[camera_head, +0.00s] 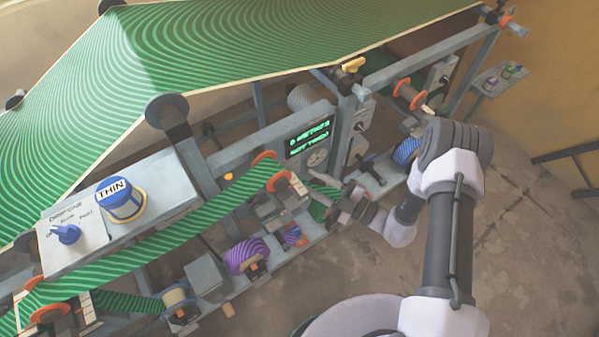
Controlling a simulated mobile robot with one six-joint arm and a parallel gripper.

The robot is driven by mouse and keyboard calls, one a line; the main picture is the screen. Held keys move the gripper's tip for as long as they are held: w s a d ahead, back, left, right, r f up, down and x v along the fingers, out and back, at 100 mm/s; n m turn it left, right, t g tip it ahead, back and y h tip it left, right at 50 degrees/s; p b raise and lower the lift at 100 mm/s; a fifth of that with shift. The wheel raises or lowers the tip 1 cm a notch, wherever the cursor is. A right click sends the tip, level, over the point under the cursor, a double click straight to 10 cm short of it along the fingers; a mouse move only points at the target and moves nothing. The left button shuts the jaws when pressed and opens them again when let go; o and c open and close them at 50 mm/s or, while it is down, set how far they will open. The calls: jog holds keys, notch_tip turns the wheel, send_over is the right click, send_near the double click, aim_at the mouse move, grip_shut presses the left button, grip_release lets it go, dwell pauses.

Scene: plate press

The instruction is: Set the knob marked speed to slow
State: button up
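A blue knob (66,234) sits on a pale grey plate (88,228) at the left end of the machine. Small print surrounds it, too small to read surely, so I cannot tell whether it is the speed knob or how it is set. A small round dial (317,157) lies below the green-lit display (308,139); its marking is unreadable. My gripper (318,185) is at the middle of the machine, pointing left, beside the green striped band and well right of the blue knob. Its fingers are too small to tell open from shut.
A blue-topped pot marked THIN (121,200) stands on the grey housing, right of the blue knob. A green striped sheet (230,40) spans the machine's top. Rollers and a purple spool (246,256) crowd the front. The floor (530,220) at right is clear.

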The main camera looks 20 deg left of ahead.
aim_at(289, 176)
jog(key=s+d+f+m+t+h+p, duration=0.1)
jog(key=s+d+f+m+t+h, duration=0.15)
jog(key=f+m, duration=0.45)
jog(key=s+d+f+m+t+h+p, duration=0.1)
jog(key=d+f+m+t+h, duration=0.2)
jog(key=f+m, duration=0.4)
jog(key=shift+t+y, duration=0.25)
jog(key=shift+t, duration=0.4)
jog(key=b+x, duration=0.1)
jog(key=x, duration=0.4)
jog(key=b+x, duration=0.2)
jog(key=x, duration=0.4)
jog(key=b+x, duration=0.1)
jog(key=x, duration=0.5)
jog(key=shift+s+a+f, duration=0.3)
jog(key=shift+s, duration=0.1)
jog(key=shift+w+a+r+b, duration=0.1)
jog(key=shift+w+a+b, duration=0.2)
jog(key=shift+w+a, duration=0.15)
jog(key=shift+c, duration=0.2)
grip_shut()
